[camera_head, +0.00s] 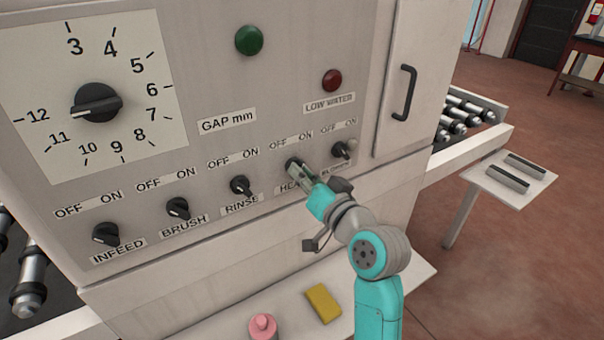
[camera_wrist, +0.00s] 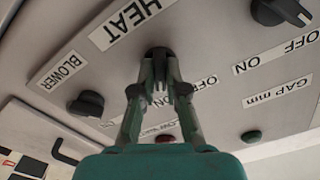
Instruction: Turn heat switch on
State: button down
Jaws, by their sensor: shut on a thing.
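The heat switch (camera_head: 291,162) is a black rotary knob on the sloped grey panel, under OFF and ON labels. My gripper (camera_head: 298,170) reaches it from the lower right and covers part of the HEAT label in the head view. In the wrist view the two fingers of my gripper (camera_wrist: 159,72) are shut on the sides of the heat knob (camera_wrist: 158,53), beside the HEAT label (camera_wrist: 130,18). The fingers hide much of the knob, so I cannot tell which way it points.
The blower knob (camera_head: 342,149) sits close on the right, and the rinse knob (camera_head: 240,185) on the left. Brush (camera_head: 178,208) and infeed (camera_head: 106,234) knobs are farther left. A shelf below holds a yellow sponge (camera_head: 323,303) and a pink bottle (camera_head: 263,327). A door handle (camera_head: 404,92) protrudes at upper right.

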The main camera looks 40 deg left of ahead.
jog(key=shift+m, duration=0.6)
jog(key=c, duration=1.2)
grip_release()
jog(key=v, duration=1.2)
jog(key=shift+f, duration=0.1)
